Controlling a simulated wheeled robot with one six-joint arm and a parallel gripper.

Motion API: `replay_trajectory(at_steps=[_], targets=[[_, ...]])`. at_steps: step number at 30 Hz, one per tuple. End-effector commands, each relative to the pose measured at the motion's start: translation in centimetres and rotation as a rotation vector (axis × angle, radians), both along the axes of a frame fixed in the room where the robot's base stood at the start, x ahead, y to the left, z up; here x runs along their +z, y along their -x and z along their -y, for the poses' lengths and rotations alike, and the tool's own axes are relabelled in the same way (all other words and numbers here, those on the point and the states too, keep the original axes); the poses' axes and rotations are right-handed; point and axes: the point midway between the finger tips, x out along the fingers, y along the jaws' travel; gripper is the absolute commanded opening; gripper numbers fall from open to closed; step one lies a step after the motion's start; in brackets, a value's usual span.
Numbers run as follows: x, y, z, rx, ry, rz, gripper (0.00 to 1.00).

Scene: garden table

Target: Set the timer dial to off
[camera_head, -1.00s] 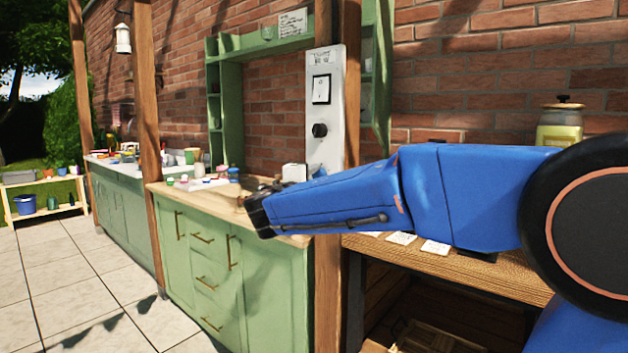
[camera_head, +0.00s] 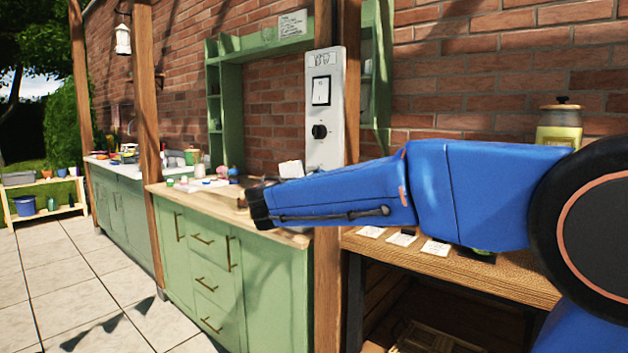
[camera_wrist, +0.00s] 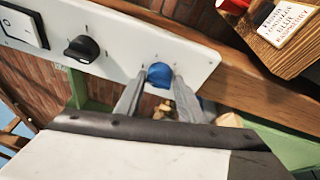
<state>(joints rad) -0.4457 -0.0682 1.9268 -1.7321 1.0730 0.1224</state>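A pale control panel (camera_head: 325,105) is on a wooden post, with a rocker switch (camera_head: 321,91) and a black dial (camera_head: 319,131). The wrist view shows the panel (camera_wrist: 125,52) tilted, with the switch (camera_wrist: 20,28), the black dial (camera_wrist: 82,48) and a blue knob (camera_wrist: 159,75) in a row. No readable name shows which one is the timer dial. My gripper (camera_wrist: 160,80) has its two grey fingers apart, one on each side of the blue knob. I cannot tell whether they touch it. In the head view my arm hides the panel's lower end and the blue knob.
A green cabinet (camera_head: 200,265) with a wooden top stands left of the post, with small items on it. A wooden bench (camera_head: 460,265) with white cards is to the right.

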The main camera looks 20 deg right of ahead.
Motion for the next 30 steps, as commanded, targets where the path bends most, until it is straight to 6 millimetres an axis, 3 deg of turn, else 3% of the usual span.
replay_trajectory(at_steps=[14, 30], targets=[[0.0, 0.5, -0.4, 0.001, 0.0, 0.001, 0.5], [0.0, 7.2, -5.1, 0.004, -0.001, 0.001, 0.5]])
